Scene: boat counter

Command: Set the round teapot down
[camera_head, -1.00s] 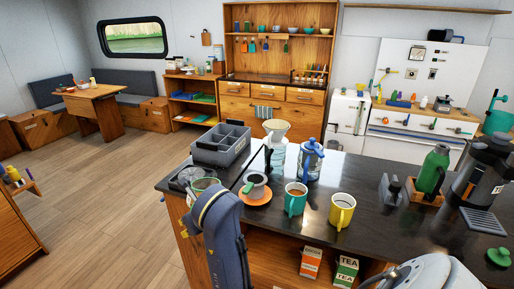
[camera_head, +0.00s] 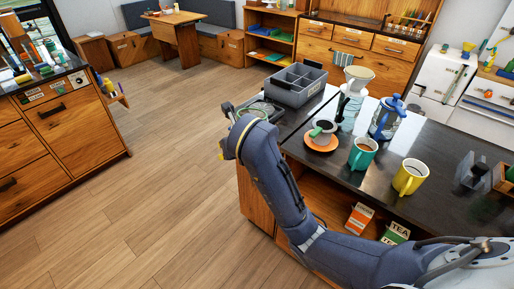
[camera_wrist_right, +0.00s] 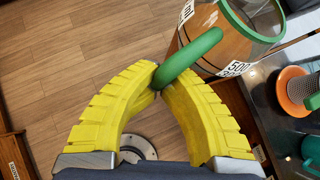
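In the right wrist view, the yellow fingers of my right gripper (camera_wrist_right: 158,82) are shut on the green handle (camera_wrist_right: 188,60) of a clear glass vessel. My left gripper is out of view.
A grey divided bin (camera_head: 297,88) stands just behind my gripper.

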